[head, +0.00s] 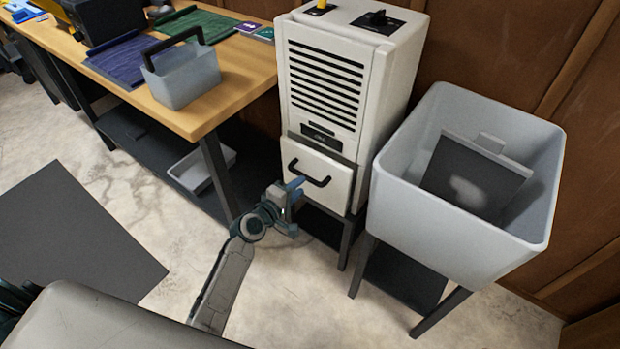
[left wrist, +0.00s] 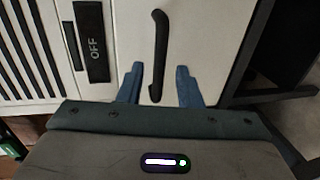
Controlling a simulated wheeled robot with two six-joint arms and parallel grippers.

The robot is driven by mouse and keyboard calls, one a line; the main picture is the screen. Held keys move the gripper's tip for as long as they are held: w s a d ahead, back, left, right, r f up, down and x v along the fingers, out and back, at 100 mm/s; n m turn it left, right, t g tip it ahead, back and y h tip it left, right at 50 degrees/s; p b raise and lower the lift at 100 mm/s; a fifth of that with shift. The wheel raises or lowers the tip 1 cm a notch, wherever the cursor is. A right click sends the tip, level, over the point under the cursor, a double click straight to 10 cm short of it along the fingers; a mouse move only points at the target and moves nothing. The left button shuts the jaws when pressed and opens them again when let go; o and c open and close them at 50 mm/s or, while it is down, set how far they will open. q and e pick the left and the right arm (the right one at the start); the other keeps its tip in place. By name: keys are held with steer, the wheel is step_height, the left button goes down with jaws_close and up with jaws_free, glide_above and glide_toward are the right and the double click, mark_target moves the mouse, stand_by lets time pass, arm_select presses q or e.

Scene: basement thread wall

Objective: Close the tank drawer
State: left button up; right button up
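The tank drawer (head: 316,178) is at the bottom front of the pale dehumidifier (head: 345,75). Its front stands slightly out from the cabinet, with a dark gap along its top edge. A black handle (head: 309,174) is on the front; it also shows in the left wrist view (left wrist: 158,52). My left gripper (head: 294,188) is at the left part of the drawer front. In the left wrist view its two blue fingers are apart, one on each side of the handle's near end; contact cannot be told.
A grey utility sink (head: 460,240) stands close on the right. A wooden workbench (head: 235,90) with a grey caddy (head: 183,77) is on the left, with a tray (head: 200,168) on its lower shelf. The floor in front is clear, with a dark mat (head: 70,235) at left.

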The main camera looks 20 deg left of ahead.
mark_target(309, 177)
arm_select(q)
steer(key=x, duration=0.6)
steer(key=shift+b, duration=0.3)
jaws_close()
